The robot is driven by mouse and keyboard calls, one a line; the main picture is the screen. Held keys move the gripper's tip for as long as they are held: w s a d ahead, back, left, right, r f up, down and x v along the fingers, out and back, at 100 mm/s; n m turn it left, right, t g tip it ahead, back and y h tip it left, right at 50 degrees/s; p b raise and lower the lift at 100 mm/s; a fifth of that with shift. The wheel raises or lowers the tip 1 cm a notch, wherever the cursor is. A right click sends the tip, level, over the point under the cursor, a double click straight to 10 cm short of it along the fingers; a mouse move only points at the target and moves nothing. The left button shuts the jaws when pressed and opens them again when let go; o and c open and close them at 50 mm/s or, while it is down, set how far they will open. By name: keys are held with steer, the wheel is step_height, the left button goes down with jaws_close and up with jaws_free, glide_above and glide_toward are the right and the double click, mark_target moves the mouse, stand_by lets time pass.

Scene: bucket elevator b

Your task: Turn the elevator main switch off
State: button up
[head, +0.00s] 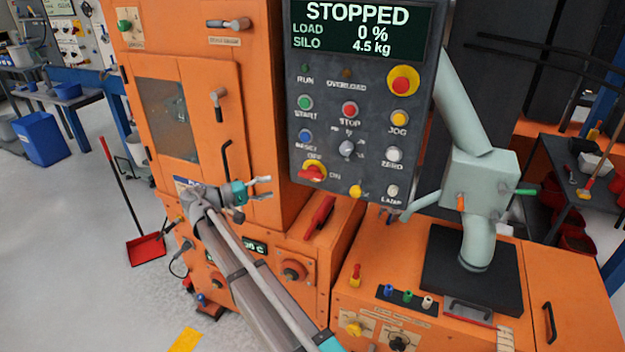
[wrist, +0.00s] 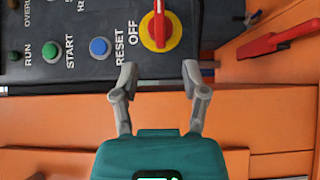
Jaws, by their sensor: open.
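The main switch (head: 314,171) is a red handle on a yellow disc at the lower left of the dark control panel (head: 330,120). Its handle lies roughly sideways, level with the ON label, and OFF is printed above it. In the wrist view the switch (wrist: 160,27) is at the top middle, with OFF beside it and its far end cut off by the frame. My gripper (head: 265,188) is open and empty, left of the switch and apart from it. In the wrist view its two fingers (wrist: 159,78) point toward the switch, one on each side of its line.
The panel display (head: 358,28) reads STOPPED, load 0 %, silo 4.5 kg. Several buttons sit above the switch. An orange cabinet (head: 185,110) stands left.

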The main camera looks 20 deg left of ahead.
mark_target(309, 177)
stand_by(0.4)
steer(key=x, duration=1.3)
steer(key=shift+w+d, duration=0.25)
steer(key=shift+d, duration=0.05)
steer(key=shift+r, duration=0.1)
jaws_close()
steer(key=shift+a, duration=0.1)
